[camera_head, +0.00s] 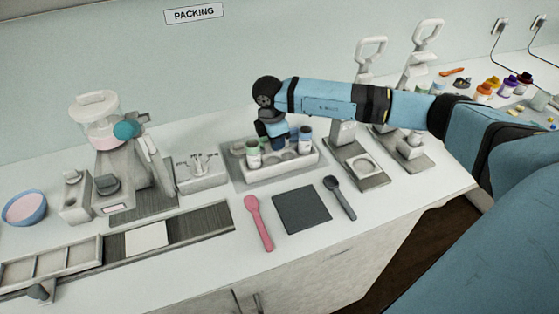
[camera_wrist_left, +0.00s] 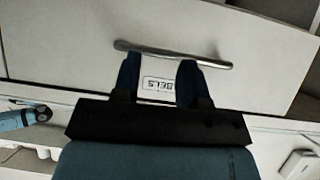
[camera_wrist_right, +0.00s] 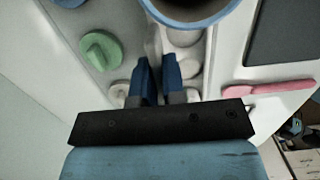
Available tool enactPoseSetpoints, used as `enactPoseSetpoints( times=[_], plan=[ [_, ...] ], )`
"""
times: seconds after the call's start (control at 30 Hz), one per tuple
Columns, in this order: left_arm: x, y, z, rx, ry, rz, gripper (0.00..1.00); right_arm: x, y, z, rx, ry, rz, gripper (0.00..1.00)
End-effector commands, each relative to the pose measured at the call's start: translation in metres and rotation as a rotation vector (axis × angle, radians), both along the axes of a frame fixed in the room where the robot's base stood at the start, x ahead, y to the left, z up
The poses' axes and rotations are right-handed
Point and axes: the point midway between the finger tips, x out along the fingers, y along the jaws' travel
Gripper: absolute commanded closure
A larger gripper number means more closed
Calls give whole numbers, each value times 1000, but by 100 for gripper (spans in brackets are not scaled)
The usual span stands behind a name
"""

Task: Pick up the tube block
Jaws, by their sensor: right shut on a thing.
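The tube block (camera_head: 285,172) is a pale rack with round wells on a grey mat at the middle of the counter in the head view. A green-topped jar (camera_head: 253,158) and a blue-topped jar (camera_head: 305,141) stand in it. My right gripper (camera_head: 278,141) comes down over the block from behind. In the right wrist view, its blue fingers (camera_wrist_right: 159,85) are shut on the upright wall of the block (camera_wrist_right: 190,52). I cannot tell whether the block is clear of the mat. My left gripper (camera_wrist_left: 158,80) is open and empty before a drawer front.
A pink spoon (camera_head: 258,222), a dark square pad (camera_head: 301,209) and a dark spoon (camera_head: 340,197) lie in front of the block. White press stands (camera_head: 357,168) are to the right, a mill (camera_head: 112,165) to the left. A drawer handle (camera_wrist_left: 170,54) is near my left fingers.

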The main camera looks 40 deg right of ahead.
Motion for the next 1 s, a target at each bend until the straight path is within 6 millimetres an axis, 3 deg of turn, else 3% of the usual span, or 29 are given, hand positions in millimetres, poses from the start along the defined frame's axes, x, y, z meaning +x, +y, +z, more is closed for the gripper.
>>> enactPoseSetpoints(
  times=[0.67, 0.87, 1.0],
  plan=[
    [1, 0, 2, -2, -4, -1, 60, 1, 0, 3, 0, -2, -1, 100],
    [0, 0, 0, -2, -4, -1, 60, 1, 0, 19, 1, -3, -1, 100],
    [0, -1, -2, -1, -3, -1, 60, 1, 0, 45, 2, -6, 1, 100]
  ],
)
